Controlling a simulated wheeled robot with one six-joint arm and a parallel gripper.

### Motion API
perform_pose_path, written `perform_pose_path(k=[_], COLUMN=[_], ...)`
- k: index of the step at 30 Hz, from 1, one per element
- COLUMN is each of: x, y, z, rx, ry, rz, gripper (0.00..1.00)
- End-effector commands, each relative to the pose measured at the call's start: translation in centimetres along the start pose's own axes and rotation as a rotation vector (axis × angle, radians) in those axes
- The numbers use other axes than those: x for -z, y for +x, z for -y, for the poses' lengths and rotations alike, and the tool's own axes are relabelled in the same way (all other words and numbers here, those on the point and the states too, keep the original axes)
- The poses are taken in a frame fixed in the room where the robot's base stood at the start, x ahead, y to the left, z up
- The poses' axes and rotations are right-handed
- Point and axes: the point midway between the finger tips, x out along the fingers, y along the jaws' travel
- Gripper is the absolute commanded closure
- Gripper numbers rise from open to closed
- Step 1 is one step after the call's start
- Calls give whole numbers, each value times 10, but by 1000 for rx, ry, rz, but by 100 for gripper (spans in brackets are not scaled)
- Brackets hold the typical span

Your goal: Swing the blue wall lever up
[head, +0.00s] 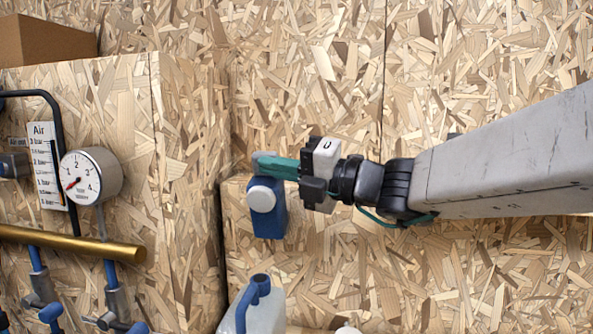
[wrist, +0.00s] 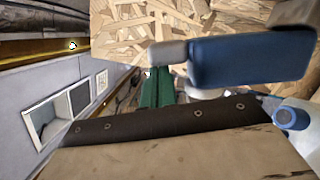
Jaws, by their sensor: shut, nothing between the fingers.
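The blue wall lever (head: 268,222) is at the wall corner in the head view, with a round white cap on its front and a grey end piece above the blue part. In the wrist view the blue part (wrist: 250,58) extends right from the grey end (wrist: 168,53). My gripper (head: 262,168) reaches in from the right with its green fingers shut and empty. They lie across the lever just below the grey end and hide part of it. The fingers (wrist: 157,75) show close to the grey end in the wrist view; contact is unclear.
A pressure gauge (head: 90,176), a brass pipe (head: 75,242) and blue-handled valves (head: 40,285) are on the left wall panel. A pale container with a blue handle (head: 262,284) stands below the lever. A cardboard box (head: 45,42) is at upper left. The wall above the lever is bare.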

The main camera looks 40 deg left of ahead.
Motion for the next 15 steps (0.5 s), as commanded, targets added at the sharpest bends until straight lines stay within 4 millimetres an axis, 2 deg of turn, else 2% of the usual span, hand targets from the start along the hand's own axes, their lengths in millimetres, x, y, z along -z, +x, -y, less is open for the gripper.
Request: perform_pose_path(k=[11, 15], x=[-2, -2], y=[-1, -9], z=[-1, -1], rx=[0, 0], ry=[-2, -2], rz=[5, 6], gripper=[100, 100])
